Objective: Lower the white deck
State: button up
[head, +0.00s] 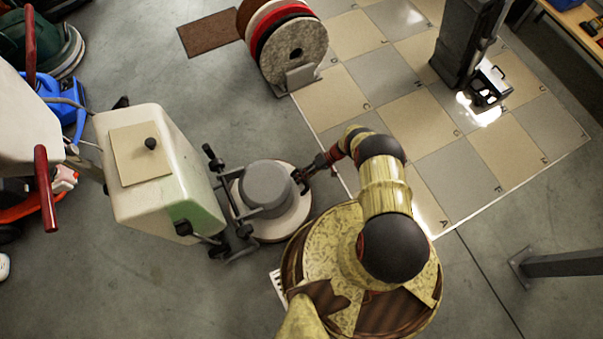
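A floor machine with a cream-white tank (165,195) stands left of centre. Its round whitish deck (290,228) is at its right, with a grey motor housing (268,187) on top. My arm reaches left from my body, and my dark gripper (301,182) is at the upper right of the deck, beside the housing. The gripper is small here, and I cannot tell whether its fingers are open or shut, or whether they touch the deck. The deck appears close to the floor, but its height is unclear from above.
A tiled floor (410,120) with lettered squares lies right. A brown mat (210,33) lies at the upper left. Other machines (40,45) crowd the left edge. A grey metal leg (560,264) is at right.

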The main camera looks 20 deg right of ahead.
jog(key=v, duration=1.1)
jog(key=shift+d, duration=0.2)
